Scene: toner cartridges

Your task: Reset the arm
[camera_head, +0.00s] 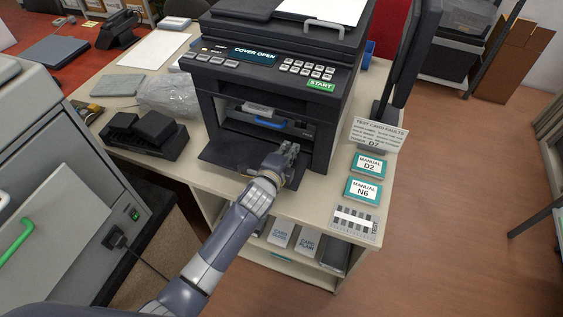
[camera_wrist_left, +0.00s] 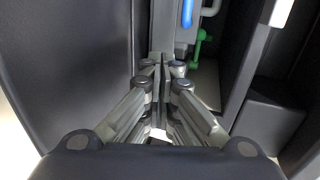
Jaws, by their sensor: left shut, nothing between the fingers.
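My left gripper (camera_head: 287,152) is at the open front of the dark printer (camera_head: 262,85), above its lowered front cover (camera_head: 222,165). The gripper is shut and holds nothing. In the left wrist view my gripper (camera_wrist_left: 162,62) shows its fingers together beside the printer's inside. A blue part (camera_head: 268,123) sits in the printer's opening, and it also shows in the left wrist view (camera_wrist_left: 187,12). A green lever (camera_wrist_left: 201,42) is just right of the fingertips there. The printer display reads COVER OPEN. My right gripper is not in view.
A black cartridge holder (camera_head: 146,137) and a clear plastic bag (camera_head: 168,97) lie left of the printer. A grey cabinet (camera_head: 50,200) stands at the left.

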